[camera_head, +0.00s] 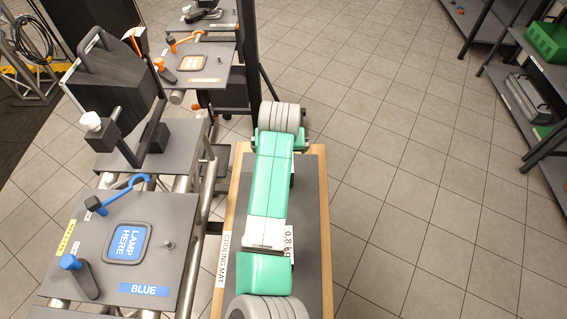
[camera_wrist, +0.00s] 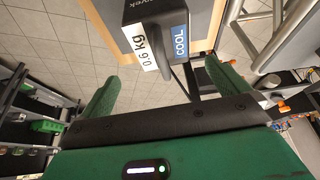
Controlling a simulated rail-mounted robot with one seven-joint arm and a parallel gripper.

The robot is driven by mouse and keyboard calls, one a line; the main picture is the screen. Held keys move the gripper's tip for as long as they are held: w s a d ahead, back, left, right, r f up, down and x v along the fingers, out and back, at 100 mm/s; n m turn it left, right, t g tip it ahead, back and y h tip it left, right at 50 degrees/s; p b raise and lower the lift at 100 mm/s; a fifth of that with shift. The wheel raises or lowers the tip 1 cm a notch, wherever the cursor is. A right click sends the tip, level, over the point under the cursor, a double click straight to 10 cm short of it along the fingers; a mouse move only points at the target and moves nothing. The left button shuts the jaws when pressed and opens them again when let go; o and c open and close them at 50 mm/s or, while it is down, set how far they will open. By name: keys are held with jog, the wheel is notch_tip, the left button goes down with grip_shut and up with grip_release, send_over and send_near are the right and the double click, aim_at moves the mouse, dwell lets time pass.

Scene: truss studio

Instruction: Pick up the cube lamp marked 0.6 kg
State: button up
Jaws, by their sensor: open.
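The cube lamp marked 0.6 kg (camera_wrist: 150,12) is a dark box at the top of the wrist view, cut off by the frame edge. It bears a white "0.6 kg" label and a blue "COOL" label. My gripper (camera_wrist: 162,72) is open, its two green fingers spread wide and empty. The lamp is ahead of the fingertips, roughly centred on the gap, and appears apart from them.
At left stand the blue station plate (camera_head: 175,215), dark lamp-like items (camera_head: 103,130) and an orange station (camera_head: 215,52). Shelves (camera_head: 520,95) stand right; open tiled floor lies between.

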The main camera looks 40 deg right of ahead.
jog(key=shift+s+a+f, duration=0.25)
jog(key=shift+a+f, duration=0.05)
jog(key=shift+f, duration=0.1)
jog(key=b+x, duration=0.2)
jog(key=x, duration=0.5)
jog(key=shift+w+a+f, duration=0.1)
jog(key=shift+a+f, duration=0.05)
jog(key=shift+f, duration=0.15)
jog(key=c, duration=1.7)
jog(key=shift+r, duration=0.2)
jog(key=shift+c, duration=0.9)
